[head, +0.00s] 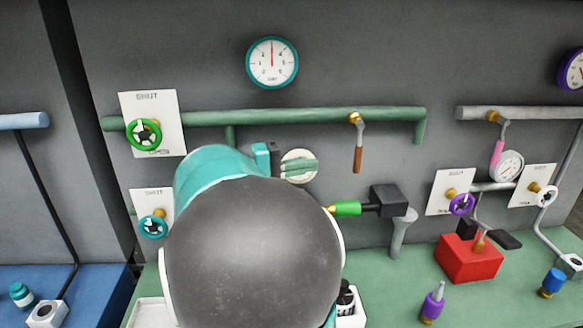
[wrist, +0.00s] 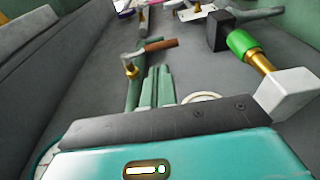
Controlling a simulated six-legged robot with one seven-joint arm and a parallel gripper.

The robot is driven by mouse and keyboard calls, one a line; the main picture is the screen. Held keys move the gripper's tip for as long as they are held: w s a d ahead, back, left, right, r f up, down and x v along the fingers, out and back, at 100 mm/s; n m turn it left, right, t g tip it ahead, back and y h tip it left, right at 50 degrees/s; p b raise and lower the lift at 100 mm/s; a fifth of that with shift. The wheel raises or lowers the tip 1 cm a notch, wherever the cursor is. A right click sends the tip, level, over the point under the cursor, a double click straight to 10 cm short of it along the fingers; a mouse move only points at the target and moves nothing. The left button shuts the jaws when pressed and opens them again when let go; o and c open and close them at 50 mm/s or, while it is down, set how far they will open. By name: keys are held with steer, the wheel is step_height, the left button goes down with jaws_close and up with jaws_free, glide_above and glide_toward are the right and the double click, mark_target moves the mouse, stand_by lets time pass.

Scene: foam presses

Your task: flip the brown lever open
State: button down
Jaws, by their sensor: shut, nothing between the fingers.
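The brown lever (head: 358,158) hangs straight down from a brass valve (head: 355,118) on the green pipe (head: 280,117) in the head view. In the wrist view the lever (wrist: 160,46) lies just beyond my fingertips, with its brass joint at the left end. My gripper (head: 316,168) is shut and empty, its green fingers pointing right, to the left of the lever and apart from it in the head view. The wrist view shows the two fingers (wrist: 157,70) together. My arm hides part of the wall and bench below.
A black block (head: 388,199) with a green-and-brass handle (head: 347,208) sits below the lever. A white disc (head: 299,155) is on the wall behind my fingers. A teal gauge (head: 272,62) is above. A red box (head: 468,258) stands at right.

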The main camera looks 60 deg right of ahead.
mark_target(359, 151)
steer(key=x, duration=0.8)
steer(key=shift+s+d, duration=0.2)
steer(key=shift+d, duration=0.05)
